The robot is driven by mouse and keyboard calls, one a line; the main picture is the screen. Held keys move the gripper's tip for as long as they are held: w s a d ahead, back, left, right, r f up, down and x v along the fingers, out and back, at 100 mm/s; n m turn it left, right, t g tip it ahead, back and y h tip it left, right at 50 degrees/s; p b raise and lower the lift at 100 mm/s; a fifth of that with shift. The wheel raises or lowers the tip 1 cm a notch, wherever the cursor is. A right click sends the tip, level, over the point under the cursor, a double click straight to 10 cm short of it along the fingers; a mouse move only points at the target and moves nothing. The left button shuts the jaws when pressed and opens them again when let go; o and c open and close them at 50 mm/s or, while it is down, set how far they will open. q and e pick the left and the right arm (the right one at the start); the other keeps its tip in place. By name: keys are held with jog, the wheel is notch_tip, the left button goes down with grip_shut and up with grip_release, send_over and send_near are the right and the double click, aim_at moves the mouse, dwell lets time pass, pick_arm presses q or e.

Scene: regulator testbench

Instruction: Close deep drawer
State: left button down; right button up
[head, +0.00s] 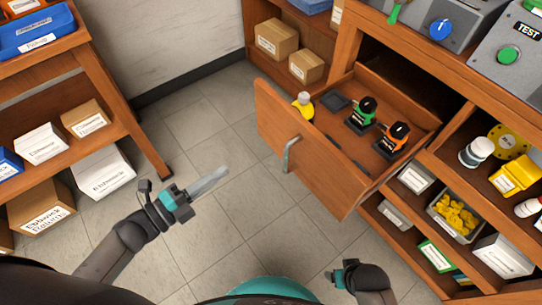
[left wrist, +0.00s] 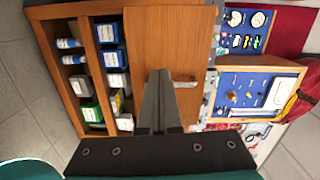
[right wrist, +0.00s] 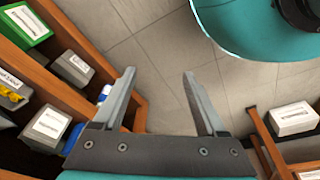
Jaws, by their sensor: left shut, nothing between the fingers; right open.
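The deep drawer (head: 320,160) stands pulled out of the wooden bench in the head view, with a metal handle (head: 289,154) on its front. In the left wrist view the drawer front (left wrist: 168,45) and handle (left wrist: 185,84) show beyond the fingers. My right gripper (right wrist: 158,78) is open and empty, low beside the bench shelves.
Bench shelves right of the drawer hold a bin of yellow parts (head: 453,217) and several boxes. Grey test units (head: 512,55) stand on the bench top. A shelf unit with boxes (head: 90,120) stands at the left. The tiled floor (head: 235,225) between is clear.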

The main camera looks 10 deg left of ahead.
pick_arm(q)
jog(key=m+h, duration=0.1)
jog(key=m, duration=0.1)
jog(key=b, duration=0.3)
send_near(282, 139)
jog(key=x, duration=0.6)
jog(key=shift+w, duration=0.1)
jog(key=shift+w+d, duration=0.25)
pick_arm(e)
jog(key=w+r+t, duration=0.1)
jog(key=w+r, duration=0.2)
jog(key=r, duration=0.2)
jog(key=shift+w+a, duration=0.15)
jog(key=shift+a, duration=0.25)
